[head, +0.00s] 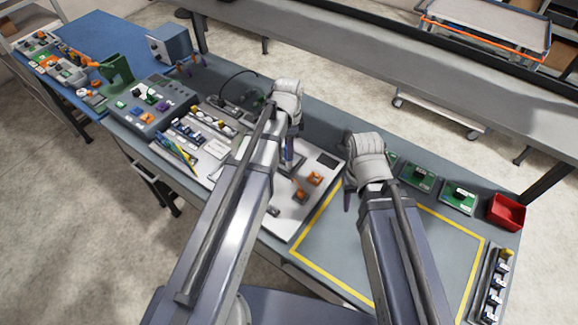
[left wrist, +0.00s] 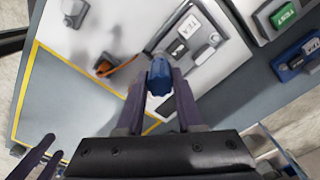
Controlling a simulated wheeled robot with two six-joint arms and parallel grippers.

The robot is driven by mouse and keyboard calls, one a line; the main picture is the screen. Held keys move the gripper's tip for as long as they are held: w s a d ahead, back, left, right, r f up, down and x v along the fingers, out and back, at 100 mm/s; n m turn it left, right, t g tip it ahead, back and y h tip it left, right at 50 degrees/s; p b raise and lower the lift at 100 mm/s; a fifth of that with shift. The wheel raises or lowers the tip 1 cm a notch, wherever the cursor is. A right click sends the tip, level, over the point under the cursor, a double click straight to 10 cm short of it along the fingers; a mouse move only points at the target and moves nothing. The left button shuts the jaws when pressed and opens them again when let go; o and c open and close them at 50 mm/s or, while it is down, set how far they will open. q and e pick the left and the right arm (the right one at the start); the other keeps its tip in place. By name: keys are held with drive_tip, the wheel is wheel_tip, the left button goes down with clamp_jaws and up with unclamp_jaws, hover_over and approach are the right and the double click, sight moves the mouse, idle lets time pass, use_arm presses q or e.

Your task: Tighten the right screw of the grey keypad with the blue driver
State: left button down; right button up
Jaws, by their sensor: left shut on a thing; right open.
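My left gripper (head: 288,152) points down over the white board (head: 284,222). In the left wrist view its fingers (left wrist: 160,85) are shut on the blue driver (left wrist: 159,74). Only the driver's ridged blue handle shows; its shaft and tip are hidden. A grey plate (left wrist: 204,55) with dark and white keys, apparently the grey keypad, lies on the board just beyond the handle. My right gripper (head: 349,196) is open and empty, right of the board.
Orange parts (head: 315,178) sit on the board close to my left gripper. Green circuit boards (head: 418,176) and a red bin (head: 507,212) stand at the right. The yellow-outlined area (head: 440,250) looks clear except for my right arm above it.

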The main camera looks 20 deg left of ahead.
use_arm(q)
drive_tip(key=shift+r, duration=0.1)
wheel_tip(320, 180, up, 4)
drive_tip(key=p, duration=0.4)
drive_tip(key=shift+r+p, duration=0.25)
drive_tip(key=shift+p, duration=0.1)
drive_tip(key=shift+f, duration=0.1)
drive_tip(key=shift+s, duration=0.1)
